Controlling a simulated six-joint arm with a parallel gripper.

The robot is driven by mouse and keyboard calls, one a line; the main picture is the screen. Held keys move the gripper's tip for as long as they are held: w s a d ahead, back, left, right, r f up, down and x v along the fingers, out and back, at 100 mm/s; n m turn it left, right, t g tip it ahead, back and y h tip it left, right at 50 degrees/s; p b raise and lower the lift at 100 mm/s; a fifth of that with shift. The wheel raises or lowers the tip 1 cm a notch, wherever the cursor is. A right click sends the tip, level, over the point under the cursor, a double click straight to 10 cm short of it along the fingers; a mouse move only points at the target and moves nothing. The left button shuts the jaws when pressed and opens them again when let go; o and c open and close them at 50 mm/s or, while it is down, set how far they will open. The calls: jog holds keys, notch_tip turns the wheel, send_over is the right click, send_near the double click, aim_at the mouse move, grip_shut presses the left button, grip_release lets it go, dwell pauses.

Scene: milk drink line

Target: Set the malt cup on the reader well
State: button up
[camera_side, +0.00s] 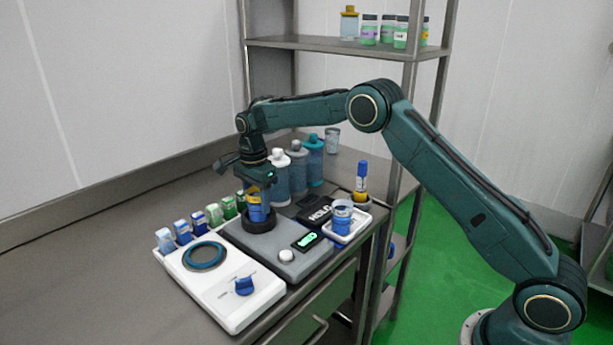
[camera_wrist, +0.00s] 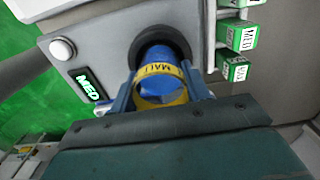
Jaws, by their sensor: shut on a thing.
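The malt cup is blue with a yellow band reading "MALT"; it shows in the side view (camera_side: 256,207) and in the wrist view (camera_wrist: 160,70). My gripper (camera_side: 258,183) is shut on it from above, with one finger on each side in the wrist view (camera_wrist: 160,84). The cup is upright, its lower end within the black ring of the reader well (camera_side: 259,226), also seen in the wrist view (camera_wrist: 165,42). The ring hides the cup's base, so I cannot tell whether it rests on the bottom. The grey reader (camera_side: 286,257) has a lit green display (camera_side: 307,241) and a white button.
A white machine (camera_side: 235,311) with a dark ring and blue knob stands at front left. Small blue and green boxes (camera_side: 198,221) line up behind. Bottles (camera_side: 297,165) stand at the back. A black pad (camera_side: 315,210) and a white tray (camera_side: 357,221) with another cup are right.

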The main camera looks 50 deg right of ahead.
jog(key=shift+f, duration=0.55)
jog(key=o, duration=0.8)
jog(key=shift+r, duration=0.15)
notch_tip(320, 180, up, 11)
jog(key=shift+f, duration=0.15)
dwell(1.3)
dwell(0.4)
